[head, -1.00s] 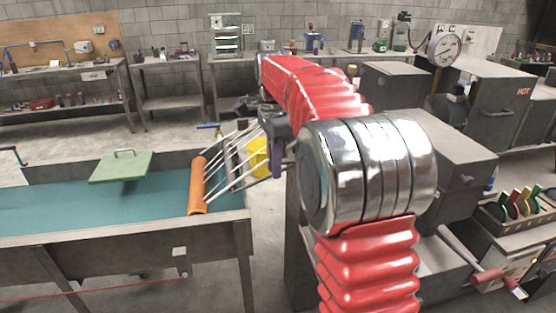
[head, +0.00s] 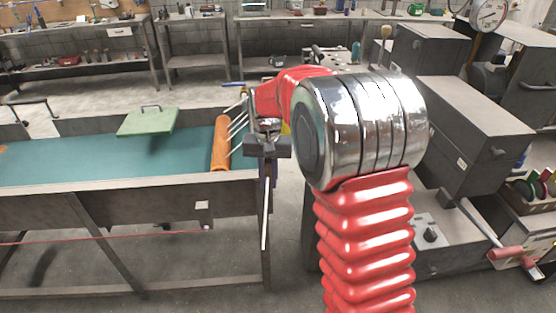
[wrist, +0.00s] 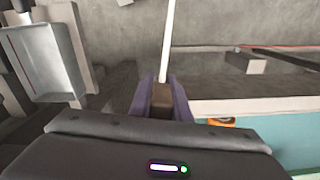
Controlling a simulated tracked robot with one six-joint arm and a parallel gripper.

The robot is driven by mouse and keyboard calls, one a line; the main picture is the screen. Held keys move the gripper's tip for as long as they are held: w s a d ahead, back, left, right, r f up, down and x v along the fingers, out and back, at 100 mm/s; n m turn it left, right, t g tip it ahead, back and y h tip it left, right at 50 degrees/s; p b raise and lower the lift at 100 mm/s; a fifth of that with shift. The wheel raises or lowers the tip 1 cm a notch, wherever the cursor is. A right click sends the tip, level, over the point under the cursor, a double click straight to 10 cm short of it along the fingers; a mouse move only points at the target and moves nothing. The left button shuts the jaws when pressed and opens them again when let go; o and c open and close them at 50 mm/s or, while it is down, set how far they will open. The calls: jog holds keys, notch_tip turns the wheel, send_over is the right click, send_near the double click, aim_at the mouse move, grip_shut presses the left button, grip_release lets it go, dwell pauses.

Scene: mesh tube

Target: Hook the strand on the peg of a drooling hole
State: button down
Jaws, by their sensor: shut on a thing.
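My gripper (head: 267,172) has purple fingers pointing down at the right end of the trough. It is shut on a thin white strand (head: 264,222), which hangs below the fingers. In the wrist view the same strand (wrist: 169,38) runs straight away from between my purple fingers (wrist: 162,92). Several other white strands (head: 238,124) slope from beside my arm down to the orange roller (head: 220,145). The holes and pegs they come from are hidden behind my arm or too small to make out.
The trough (head: 130,198) with teal water stands left of my gripper, with a green lid-like plate (head: 147,121) over it. Grey machine boxes (head: 470,115) stand to the right. The floor (head: 200,275) below is clear. A pale metal box (wrist: 48,62) shows in the wrist view.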

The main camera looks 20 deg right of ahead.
jog(key=a+f+n, duration=0.1)
jog(key=s+f+n, duration=0.1)
jog(key=f+n, duration=0.1)
jog(key=a+f+n, duration=0.1)
jog(key=shift+s+a+f, duration=0.3)
jog(key=shift+f, duration=0.1)
jog(key=shift+d, duration=0.15)
